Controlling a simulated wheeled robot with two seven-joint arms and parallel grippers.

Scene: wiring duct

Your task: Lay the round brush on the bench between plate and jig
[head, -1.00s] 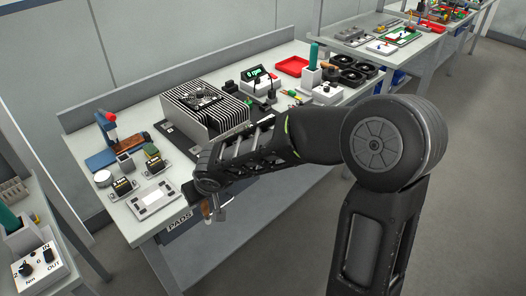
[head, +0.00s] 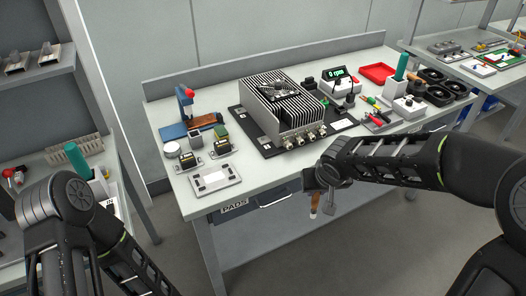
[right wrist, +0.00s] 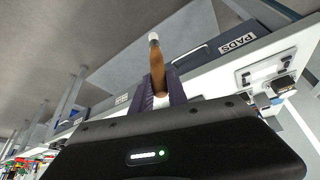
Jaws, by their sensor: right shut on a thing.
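The round brush, with a brown handle, is held by my right gripper (head: 315,188). The brush (head: 315,201) hangs in front of the bench's front edge, below the top. In the right wrist view the brush (right wrist: 156,66) sticks out from between the shut fingers (right wrist: 161,92), with a pale tip at its end. A light grey flat fixture (head: 213,180) lies at the bench's front left. A black plate (head: 245,126) lies under the finned housing. I cannot tell for sure which part is the jig. My left arm shows at lower left, its gripper out of frame.
The finned housing (head: 284,106) stands mid-bench. A blue press-like tool (head: 186,103) and small blocks are at left. Tools and a red tray (head: 378,72) are at right. Bare bench top (head: 250,175) lies between the grey fixture and the black plate.

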